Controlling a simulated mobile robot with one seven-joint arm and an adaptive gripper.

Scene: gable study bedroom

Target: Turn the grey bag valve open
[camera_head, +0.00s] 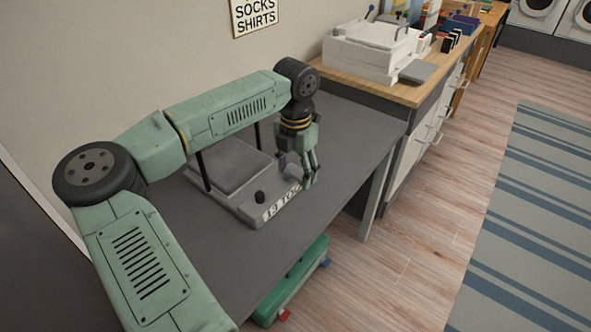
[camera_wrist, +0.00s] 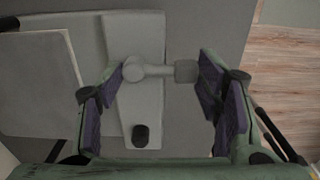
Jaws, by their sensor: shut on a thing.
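The grey valve (camera_wrist: 150,71) shows in the wrist view as a rounded hub with a short bar reaching right to a darker grey end. It sits on a sloped grey panel of a bench device (camera_head: 235,172). My gripper (camera_wrist: 162,72) straddles it, one purple pad by the hub and the other by the bar's end, and is shut on it. In the head view my gripper (camera_head: 299,170) points down over the device's right side and mostly hides the valve. The bag is not identifiable.
A black knob (camera_head: 260,197) stands on the device near its marked front strip; it also shows in the wrist view (camera_wrist: 140,135). Two dark posts rise from the device. A green case (camera_head: 297,283) is below the grey table (camera_head: 345,130). A white unit (camera_head: 372,52) stands on the wooden counter beyond.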

